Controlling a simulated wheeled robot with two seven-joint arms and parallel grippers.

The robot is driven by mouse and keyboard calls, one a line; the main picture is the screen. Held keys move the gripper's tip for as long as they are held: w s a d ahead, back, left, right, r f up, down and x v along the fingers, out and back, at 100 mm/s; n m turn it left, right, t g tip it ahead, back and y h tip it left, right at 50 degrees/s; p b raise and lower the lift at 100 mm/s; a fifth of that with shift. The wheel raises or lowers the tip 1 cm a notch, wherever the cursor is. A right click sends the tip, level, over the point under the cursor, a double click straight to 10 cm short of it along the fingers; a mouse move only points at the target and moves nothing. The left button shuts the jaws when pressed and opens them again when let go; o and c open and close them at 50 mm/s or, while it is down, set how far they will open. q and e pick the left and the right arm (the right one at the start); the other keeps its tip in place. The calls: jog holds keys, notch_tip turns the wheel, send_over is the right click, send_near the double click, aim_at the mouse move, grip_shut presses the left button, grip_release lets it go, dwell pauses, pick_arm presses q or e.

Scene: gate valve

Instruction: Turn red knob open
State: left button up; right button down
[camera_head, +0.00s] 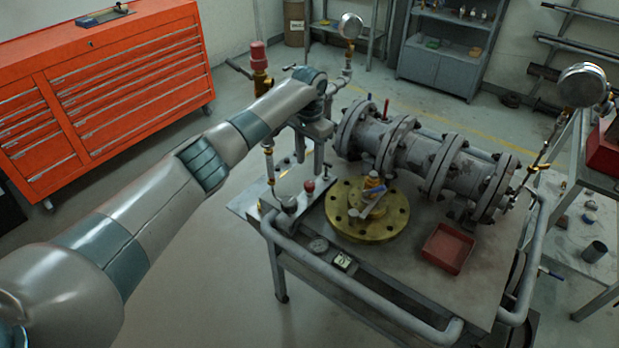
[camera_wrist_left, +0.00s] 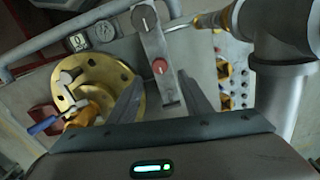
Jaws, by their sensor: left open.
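The red knob (camera_head: 309,186) is a small round knob on a grey metal block at the left part of the workbench. In the left wrist view the red knob (camera_wrist_left: 160,66) shows near the top middle, on a flat grey bar. My left gripper (camera_head: 318,165) points down over the bench, close above the knob. In the left wrist view its two dark fingers (camera_wrist_left: 161,82) are apart, with the knob seen between and just beyond their tips. I cannot tell whether they touch it. The jaws look empty. My right gripper is in no view.
A brass flange (camera_head: 395,220) with a blue-handled tool lies beside the block. A flanged pipe (camera_head: 425,160) runs behind it, and a red tray (camera_head: 448,248) sits at the right. A brass-fitted pipe (camera_head: 268,160) stands left of the gripper. A tube rail (camera_head: 365,290) borders the bench.

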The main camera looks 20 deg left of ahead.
aim_at(309, 183)
pick_arm(q)
notch_tip(309, 183, down, 8)
jog(key=shift+f+p, duration=0.15)
jog(key=shift+p, duration=0.45)
jog(key=c, duration=1.1)
